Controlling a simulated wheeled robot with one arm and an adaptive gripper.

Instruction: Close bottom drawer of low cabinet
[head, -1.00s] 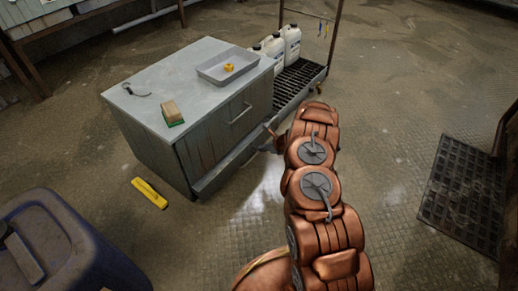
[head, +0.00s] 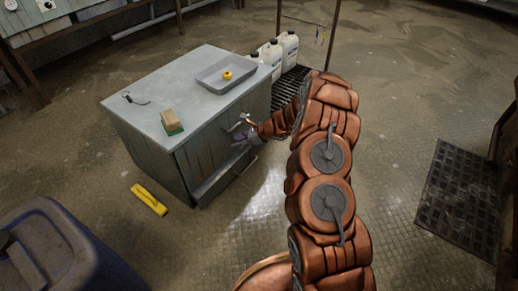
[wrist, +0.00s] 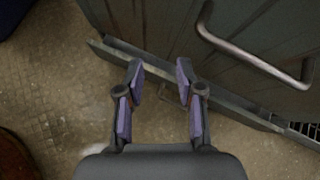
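The low cabinet (head: 150,150) is grey-green and stands left of centre in the head view. Its bottom drawer (head: 222,181) sticks out a little from the front, near the floor. In the wrist view the drawer's rim (wrist: 110,51) runs slantwise below the cabinet front. A metal bar handle (wrist: 255,58) sits on the front above the drawer. My gripper (wrist: 160,72) is open and empty, its purple-padded fingertips apart over the drawer's rim in the picture. I cannot tell whether they touch it. In the head view my gripper (head: 243,137) is close to the cabinet front.
On the cabinet top are a grey tray (head: 210,82) with a yellow item (head: 227,76), a sponge-like block (head: 171,121) and a dark small tool. White jugs (head: 289,46) stand on a rack behind. A yellow object (head: 149,199) lies on the floor. A blue container (head: 60,245) stands front left.

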